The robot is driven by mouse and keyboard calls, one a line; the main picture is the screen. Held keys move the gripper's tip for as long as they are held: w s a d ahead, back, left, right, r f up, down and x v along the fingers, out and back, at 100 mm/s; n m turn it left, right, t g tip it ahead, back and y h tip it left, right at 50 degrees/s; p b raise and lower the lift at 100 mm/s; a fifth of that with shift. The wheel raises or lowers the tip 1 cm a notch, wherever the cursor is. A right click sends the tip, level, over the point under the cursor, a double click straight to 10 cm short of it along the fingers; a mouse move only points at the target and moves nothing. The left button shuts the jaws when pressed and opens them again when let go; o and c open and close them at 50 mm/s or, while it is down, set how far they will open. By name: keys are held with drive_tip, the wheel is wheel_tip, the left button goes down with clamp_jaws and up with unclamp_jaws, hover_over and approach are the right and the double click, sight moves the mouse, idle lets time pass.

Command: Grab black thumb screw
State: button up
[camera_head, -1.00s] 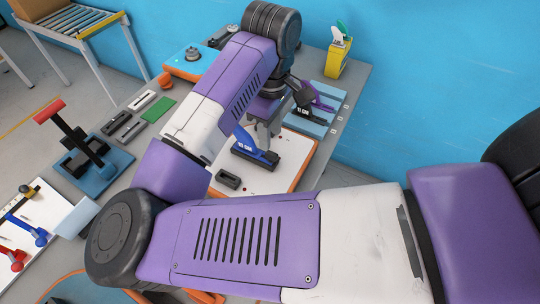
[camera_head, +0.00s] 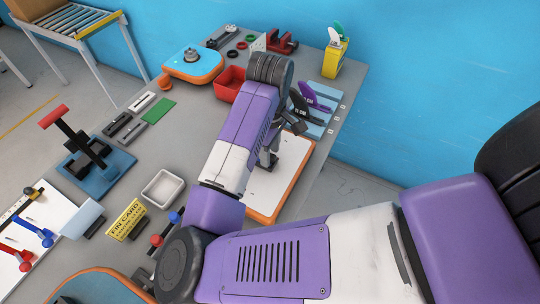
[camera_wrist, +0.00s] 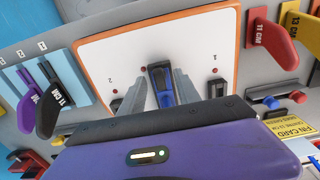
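My gripper (camera_wrist: 158,98) points down at a white board with an orange rim (camera_wrist: 88,62). I cannot see clear contact between the fingers and the fin. Small black blocks sit on the board by red dots, one right of the fingers (camera_wrist: 216,89) and one partly behind the left finger. I cannot make out a thumb screw's shape on either. In the head view my gripper (camera_head: 267,160) is over the board (camera_head: 283,175), partly hidden by my arm.
A black fin (camera_head: 302,105) and a purple fin (camera_head: 314,97) stand on a blue rack at right. A red bin (camera_head: 231,84) is behind my arm. A white tray (camera_head: 163,189), a yellow fin card (camera_head: 126,221) and a red-handled press (camera_head: 54,116) are left.

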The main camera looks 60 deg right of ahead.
clamp_jaws()
drive_tip(key=shift+r, duration=0.15)
